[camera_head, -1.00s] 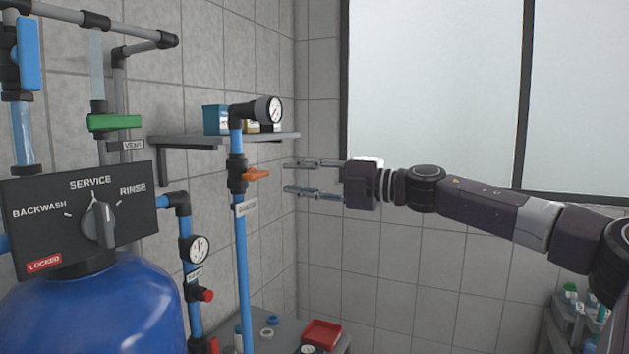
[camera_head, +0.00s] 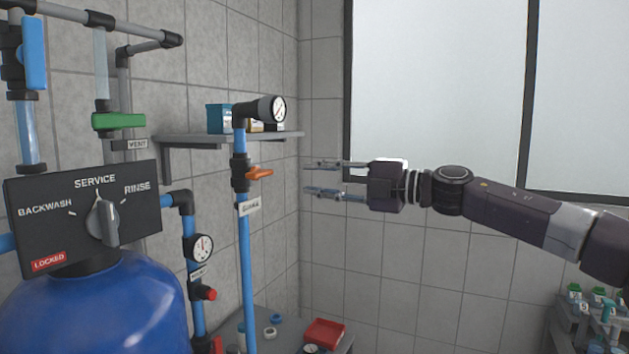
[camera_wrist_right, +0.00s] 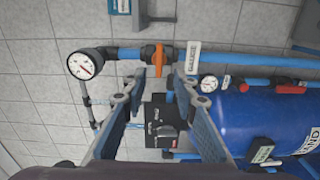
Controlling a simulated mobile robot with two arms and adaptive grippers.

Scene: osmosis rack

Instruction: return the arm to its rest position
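My right gripper (camera_head: 322,178) is open and empty in the head view, to the right of the pipe with the orange valve handle (camera_head: 259,173). Its two fingers point left, with a clear gap between them and the pipe. In the right wrist view the two fingers (camera_wrist_right: 158,115) stand wide apart with nothing between them. The orange handle (camera_wrist_right: 159,60) shows beyond the fingertips. The right arm (camera_head: 510,207) reaches in from the right edge, nearly level. My left gripper is not in view.
A blue tank (camera_head: 95,310) with a black control panel (camera_head: 35,215) stands at left. A grey wall shelf (camera_head: 200,140) carries small boxes. A red tray (camera_head: 324,332) lies on a low bench. Bottles (camera_head: 598,300) stand at lower right.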

